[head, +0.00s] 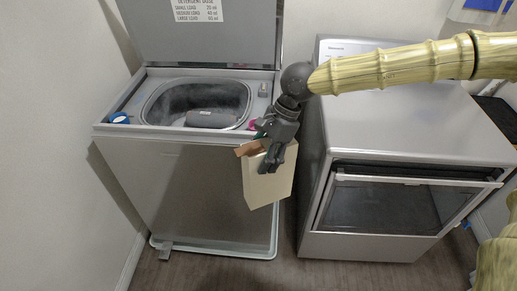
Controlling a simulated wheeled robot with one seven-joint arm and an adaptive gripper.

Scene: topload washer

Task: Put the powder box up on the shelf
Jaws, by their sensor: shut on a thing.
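The powder box (267,183) is a cream carton with a brown flap at its top. It hangs tilted in front of the right front edge of the washer, above the floor. My gripper (270,160) is shut on the upper part of the box. The fingers cover part of its top and side. I cannot make out a shelf for certain in the head view.
The topload washer (190,190) stands with its lid (205,40) raised and a grey item (212,118) in the opening. A blue cap (120,117) sits on its left rim. A grey front-door machine (415,120) stands to the right, its top clear beneath my arm.

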